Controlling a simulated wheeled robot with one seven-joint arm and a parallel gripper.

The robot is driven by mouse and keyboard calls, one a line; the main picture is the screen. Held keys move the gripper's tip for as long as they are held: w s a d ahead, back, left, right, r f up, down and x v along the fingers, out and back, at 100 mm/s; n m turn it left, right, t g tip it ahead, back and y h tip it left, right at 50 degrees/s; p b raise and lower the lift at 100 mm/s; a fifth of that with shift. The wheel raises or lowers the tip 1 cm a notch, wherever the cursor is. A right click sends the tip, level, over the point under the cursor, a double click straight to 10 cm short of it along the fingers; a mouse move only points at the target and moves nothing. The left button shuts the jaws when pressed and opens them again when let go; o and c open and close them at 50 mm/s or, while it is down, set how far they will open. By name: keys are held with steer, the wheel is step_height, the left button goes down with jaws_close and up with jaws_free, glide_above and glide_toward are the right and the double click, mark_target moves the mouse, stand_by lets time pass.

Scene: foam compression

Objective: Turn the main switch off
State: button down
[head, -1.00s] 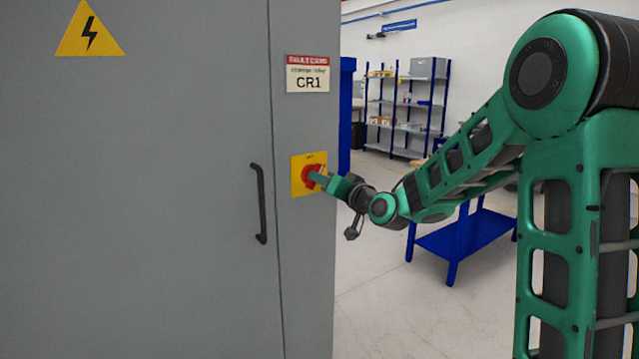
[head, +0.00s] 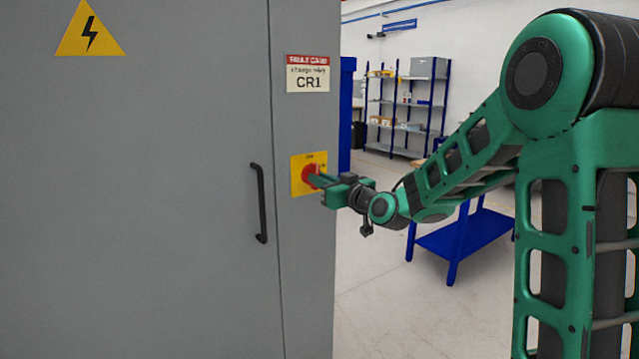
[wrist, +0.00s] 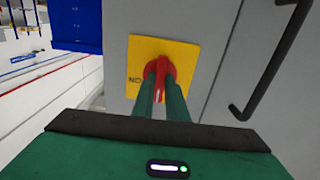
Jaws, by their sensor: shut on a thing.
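The main switch is a red rotary knob (head: 310,175) on a yellow plate (head: 300,188), mounted on the grey cabinet's right-hand panel. In the wrist view the red knob (wrist: 158,64) sits between the two green fingers of my gripper (wrist: 160,88), on the yellow plate (wrist: 140,50) with the letters "ON" at its left edge. My gripper (head: 317,181) is shut on the knob's handle. The fingers hide part of the knob, and I cannot tell the switch's exact position from its markings.
The grey cabinet (head: 150,220) has a black door handle (head: 261,203) left of the switch and a "CR1" label (head: 308,75) above it. A blue table (head: 465,238) and blue shelves (head: 405,105) stand behind on the right. Floor between is clear.

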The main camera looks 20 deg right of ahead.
steer(key=shift+f, duration=0.3)
steer(key=c, duration=1.8)
jaws_free()
steer(key=shift+o, duration=0.2)
steer(key=shift+r, duration=0.15)
steer(key=v, duration=1)
steer(key=shift+s+d, duration=0.15)
steer(key=shift+s, duration=0.15)
